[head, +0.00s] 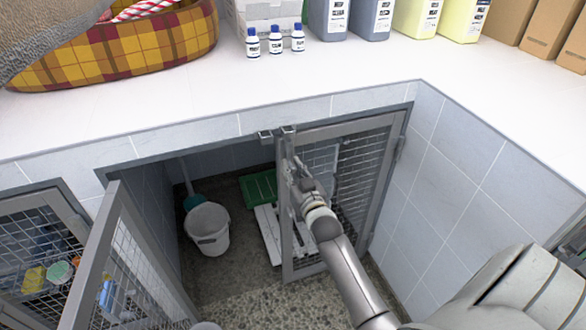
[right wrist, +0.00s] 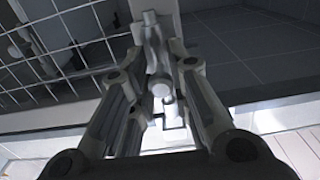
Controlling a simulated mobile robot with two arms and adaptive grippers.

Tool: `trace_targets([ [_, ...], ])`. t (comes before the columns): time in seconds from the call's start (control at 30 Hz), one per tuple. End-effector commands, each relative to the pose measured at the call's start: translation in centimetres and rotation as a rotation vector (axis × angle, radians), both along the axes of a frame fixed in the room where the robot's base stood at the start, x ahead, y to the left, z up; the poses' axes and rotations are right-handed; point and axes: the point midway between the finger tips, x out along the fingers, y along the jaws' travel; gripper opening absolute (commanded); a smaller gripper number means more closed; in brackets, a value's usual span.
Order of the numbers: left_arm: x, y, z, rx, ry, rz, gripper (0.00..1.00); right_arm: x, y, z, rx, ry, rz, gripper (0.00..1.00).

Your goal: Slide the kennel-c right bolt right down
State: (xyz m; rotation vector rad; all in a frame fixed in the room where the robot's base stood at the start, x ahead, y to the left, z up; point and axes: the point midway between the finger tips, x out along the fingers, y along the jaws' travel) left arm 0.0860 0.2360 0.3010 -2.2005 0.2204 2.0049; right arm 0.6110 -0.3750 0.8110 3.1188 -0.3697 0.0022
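The right kennel door (head: 340,185) is a grey metal frame with wire mesh. Its free left edge carries the upright bolt, mostly covered by my right gripper (head: 297,172). In the right wrist view the metal bolt (right wrist: 160,92) and its round knob lie between the fingers of my right gripper (right wrist: 160,70), close to both. I cannot tell whether the fingers press on it. Two small metal brackets (head: 276,134) sit at the top of the opening above the bolt. My left gripper is not in view.
The left mesh door (head: 125,265) stands swung open. Inside are a white bucket (head: 207,228), a green tray (head: 258,188) and a white slatted piece (head: 272,230). The counter above holds a plaid bed (head: 120,50), small bottles (head: 275,42) and jugs (head: 370,18). A tiled wall (head: 440,165) stands at right.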

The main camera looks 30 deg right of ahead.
Motion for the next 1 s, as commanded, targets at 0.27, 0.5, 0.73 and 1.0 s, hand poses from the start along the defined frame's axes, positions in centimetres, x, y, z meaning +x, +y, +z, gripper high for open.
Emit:
trace_targets([
  [0.27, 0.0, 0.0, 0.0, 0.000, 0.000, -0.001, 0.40, -0.1, 0.0, -0.2, 0.002, 0.004, 0.000, 0.40],
  [0.5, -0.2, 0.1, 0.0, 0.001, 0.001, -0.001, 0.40, -0.3, 0.1, -0.1, 0.001, 0.002, 0.000, 0.40],
  [0.73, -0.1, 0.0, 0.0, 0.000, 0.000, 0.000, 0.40, -3.0, 0.7, -0.2, 0.002, 0.004, 0.000, 0.40],
  [1.0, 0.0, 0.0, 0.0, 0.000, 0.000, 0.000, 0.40, -7.9, 1.9, -0.3, 0.003, 0.004, 0.000, 0.40],
])
